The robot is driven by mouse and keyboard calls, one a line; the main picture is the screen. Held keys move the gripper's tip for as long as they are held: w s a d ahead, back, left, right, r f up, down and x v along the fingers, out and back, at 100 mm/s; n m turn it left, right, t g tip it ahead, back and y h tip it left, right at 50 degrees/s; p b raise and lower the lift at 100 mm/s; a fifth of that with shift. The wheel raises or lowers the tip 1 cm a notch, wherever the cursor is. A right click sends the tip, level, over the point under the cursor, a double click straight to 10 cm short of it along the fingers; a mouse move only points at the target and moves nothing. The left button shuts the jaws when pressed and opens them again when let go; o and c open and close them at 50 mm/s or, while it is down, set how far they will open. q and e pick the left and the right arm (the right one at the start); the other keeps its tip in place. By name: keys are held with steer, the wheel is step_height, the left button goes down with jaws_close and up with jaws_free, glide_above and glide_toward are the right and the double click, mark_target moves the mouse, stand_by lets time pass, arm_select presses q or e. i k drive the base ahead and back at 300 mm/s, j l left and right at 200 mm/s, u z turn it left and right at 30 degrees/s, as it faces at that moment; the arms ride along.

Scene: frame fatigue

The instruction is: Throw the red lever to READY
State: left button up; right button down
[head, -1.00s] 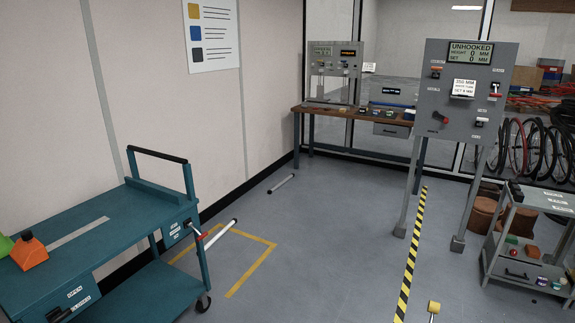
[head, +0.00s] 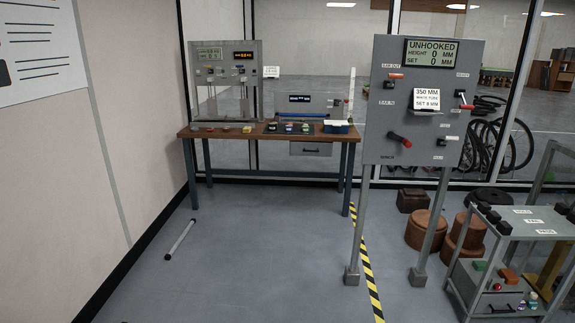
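A grey control panel (head: 377,120) stands on two legs right of centre. Its display (head: 431,53) reads UNHOOKED, height 0 mm, set 0 mm. A dark lever with a red grip (head: 405,142) sticks out at its lower left, tilted down to the right. A second red-tipped lever (head: 466,106) is at the right edge, beside a small white handle. An orange-red handle (head: 395,76) is at the upper left. Neither of my grippers is in view.
A workbench (head: 225,134) with instruments stands behind, left of the panel. A grey cart (head: 517,224) stands at the right. A white-grey tube (head: 180,239) lies on the floor. Yellow-black tape (head: 368,275) runs beside the panel's left leg. The floor in front is clear.

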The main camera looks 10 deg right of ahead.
mark_target(466, 107)
steer(key=i+l+z, duration=0.2)
steer(key=i+z, duration=0.6)
steer(key=i, duration=0.2)
steer(key=i+j+z, duration=0.15)
steer(key=i+z, duration=0.25)
steer(key=i+j+z, duration=0.4)
steer(key=i, duration=0.15)
steer(key=i+l+z, duration=0.2)
steer(key=z, duration=0.3)
steer(key=i+l+z, duration=0.1)
steer(key=i+z, duration=0.25)
steer(key=z, duration=0.15)
steer(key=i+z, duration=0.3)
steer(key=z, duration=0.15)
steer(key=i+j+z, duration=0.15)
steer(key=i+z, duration=0.15)
steer(key=z, duration=0.2)
steer(key=i+z, duration=0.35)
steer(key=i+u, duration=0.1)
steer(key=u, duration=3.7)
